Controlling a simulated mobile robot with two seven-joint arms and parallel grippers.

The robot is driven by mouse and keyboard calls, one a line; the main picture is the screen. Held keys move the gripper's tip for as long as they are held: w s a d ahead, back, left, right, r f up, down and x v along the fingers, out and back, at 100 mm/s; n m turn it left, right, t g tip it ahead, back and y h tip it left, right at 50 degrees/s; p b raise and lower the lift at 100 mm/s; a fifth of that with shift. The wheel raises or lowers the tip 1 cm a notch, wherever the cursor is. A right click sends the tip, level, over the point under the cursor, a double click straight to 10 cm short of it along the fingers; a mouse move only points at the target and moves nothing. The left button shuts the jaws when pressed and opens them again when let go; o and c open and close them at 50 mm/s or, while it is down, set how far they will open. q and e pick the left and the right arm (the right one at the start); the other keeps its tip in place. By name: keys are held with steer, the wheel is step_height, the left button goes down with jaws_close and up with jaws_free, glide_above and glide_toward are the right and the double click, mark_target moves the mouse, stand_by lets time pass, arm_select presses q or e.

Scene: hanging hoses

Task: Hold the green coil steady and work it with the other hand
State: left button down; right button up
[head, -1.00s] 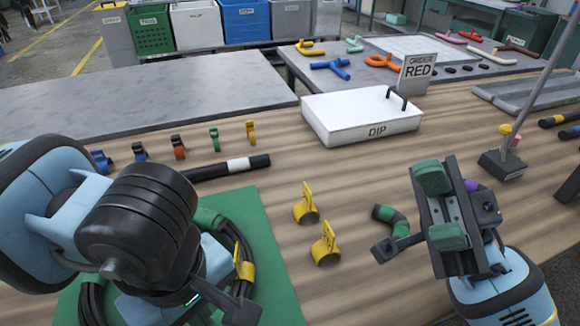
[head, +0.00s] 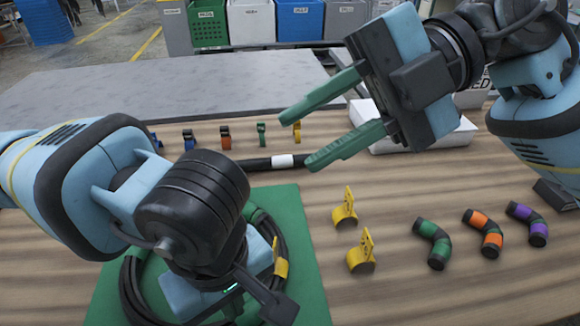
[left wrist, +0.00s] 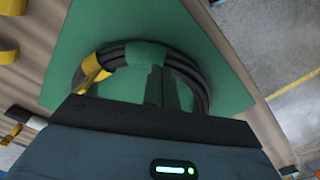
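The green coil (head: 282,240), a dark hose wound in a ring with green bands and a yellow tag, lies on a green mat (head: 300,205). It also shows in the left wrist view (left wrist: 203,85). My left gripper (left wrist: 160,72) is down at the coil, its fingers close together beside the green band. I cannot tell whether they clamp the hose. In the head view my left wrist hides much of the ring. My right gripper (head: 300,138) is raised above the table, beyond and right of the coil, its two green-padded fingers apart and empty.
Two yellow clips (head: 345,212) and bent pieces banded green (head: 433,243), orange (head: 483,233) and purple (head: 528,222) lie right of the mat. A straight black hose with a white band (head: 283,161) and several coloured clips lie behind. My right arm partly covers the white box (head: 445,140).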

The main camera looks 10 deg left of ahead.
steer(key=w+a+r+m+t+h, duration=0.1)
steer(key=w+r+t+h, duration=0.3)
steer(key=w+t, duration=0.2)
steer(key=g+h, duration=0.1)
steer(key=h, duration=0.5)
glide_toward(274, 246)
steer(key=shift+m, duration=0.4)
steer(key=shift+s+a+f, duration=0.1)
steer(key=shift+a+f, duration=0.1)
steer(key=shift+f, duration=1.1)
steer(key=shift+a+f, duration=0.15)
steer(key=shift+f, duration=1.2)
steer(key=shift+a+f, duration=0.2)
steer(key=shift+f, duration=1.1)
steer(key=shift+c, duration=0.3)
jaws_close()
arm_select(q)
steer(key=shift+f, duration=0.85)
steer(key=shift+s+f, duration=0.1)
steer(key=shift+f, duration=0.05)
arm_select(e)
steer(key=shift+r, duration=0.15)
